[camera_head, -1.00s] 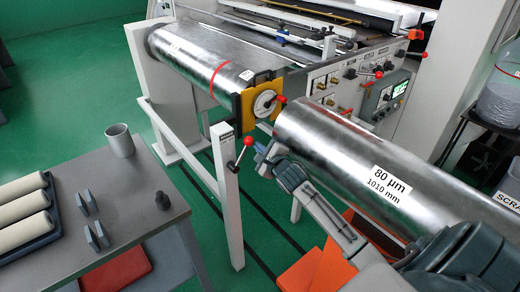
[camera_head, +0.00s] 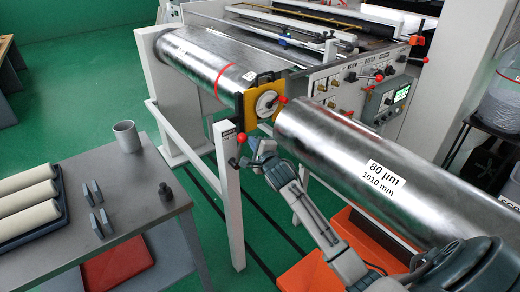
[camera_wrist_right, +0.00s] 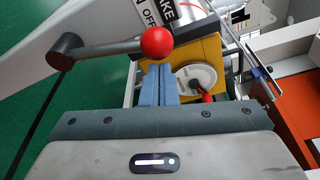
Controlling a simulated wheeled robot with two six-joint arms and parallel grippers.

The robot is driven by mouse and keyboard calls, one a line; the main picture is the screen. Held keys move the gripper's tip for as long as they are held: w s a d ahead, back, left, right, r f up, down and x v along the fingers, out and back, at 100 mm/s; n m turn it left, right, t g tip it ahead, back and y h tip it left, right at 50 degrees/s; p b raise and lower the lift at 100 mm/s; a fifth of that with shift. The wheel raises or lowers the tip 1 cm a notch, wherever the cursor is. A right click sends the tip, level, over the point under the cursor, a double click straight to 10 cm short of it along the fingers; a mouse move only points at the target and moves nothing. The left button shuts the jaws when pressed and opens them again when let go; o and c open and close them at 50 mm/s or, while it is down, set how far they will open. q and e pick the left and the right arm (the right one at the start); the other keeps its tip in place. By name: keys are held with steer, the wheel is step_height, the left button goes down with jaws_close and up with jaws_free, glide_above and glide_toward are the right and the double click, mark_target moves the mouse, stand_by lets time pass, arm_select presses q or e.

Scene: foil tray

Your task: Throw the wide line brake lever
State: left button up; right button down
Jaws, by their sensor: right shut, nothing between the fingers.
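My right gripper (camera_head: 249,143) is just right of the knob. Its shut, empty blue fingers (camera_wrist_right: 158,68) end right by the knob; I cannot tell for sure whether they touch. My left gripper is not in view.
A yellow bracket with a round dial (camera_head: 265,102) is behind the gripper. A large foil roll (camera_head: 330,145) labelled 80 µm lies to the right, close to my right arm. A grey table (camera_head: 140,190) with a cup (camera_head: 125,136) and white rolls (camera_head: 28,200) stands at left.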

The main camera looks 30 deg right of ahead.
mark_target(241, 141)
steer(key=shift+s+a+r+n+b, duration=0.15)
steer(key=shift+a+n+b, duration=0.1)
steer(key=shift+a+n, duration=0.25)
steer(key=shift+w+a+r+n+b, duration=0.1)
steer(key=shift+a+n+b, duration=0.1)
steer(key=shift+a+n, duration=0.25)
steer(key=shift+s+a+n+t+b, duration=0.1)
steer(key=shift+a+n+t+b, duration=0.4)
steer(key=shift+a+n, duration=0.35)
steer(key=shift+a+n+b, duration=0.65)
steer(key=shift+a+n, duration=0.2)
steer(key=shift+n, duration=0.05)
arm_select(q)
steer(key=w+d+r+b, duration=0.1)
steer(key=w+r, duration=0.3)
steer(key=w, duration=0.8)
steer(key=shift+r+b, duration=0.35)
steer(key=shift+b, duration=0.5)
arm_select(e)
steer(key=shift+s+a+f+n+t, duration=0.15)
steer(key=shift+a+n+t, duration=0.1)
steer(key=shift+a+n, duration=0.7)
steer(key=shift+s+a+f+n+t, duration=0.2)
steer(key=shift+a+n, duration=0.45)
steer(key=shift+a, duration=0.55)
steer(key=shift+w, duration=0.15)
